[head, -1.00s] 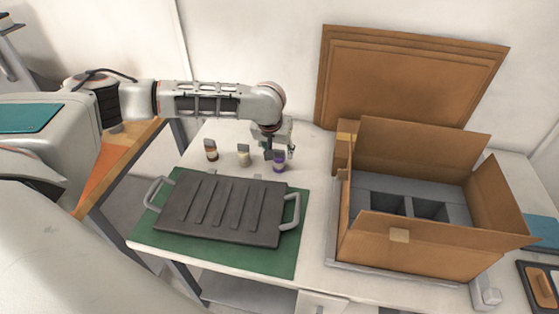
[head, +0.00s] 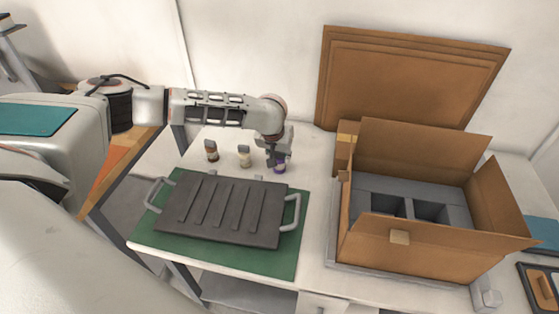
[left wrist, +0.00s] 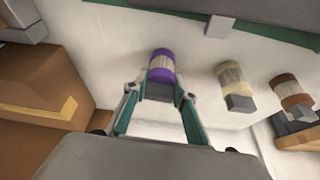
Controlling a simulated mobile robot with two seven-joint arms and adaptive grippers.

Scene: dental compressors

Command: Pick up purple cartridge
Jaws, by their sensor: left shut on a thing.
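The purple cartridge (head: 280,168) stands on the white table behind the dark ribbed tray in the head view, partly hidden by my gripper. In the left wrist view the cartridge (left wrist: 161,66) shows purple bands, a pale label and a grey block-like end. My left gripper (head: 278,158) comes down on it from above. In the left wrist view the left gripper's fingers (left wrist: 160,92) are on both sides of the grey end, shut on it. The cartridge appears to be still at table level. My right gripper is not in view.
A cream-banded cartridge (head: 244,157) and a brown-banded one (head: 211,151) stand to the left. The dark ribbed tray (head: 222,209) with handles lies on a green mat (head: 157,238) in front. An open cardboard box (head: 433,247) with grey inserts stands to the right.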

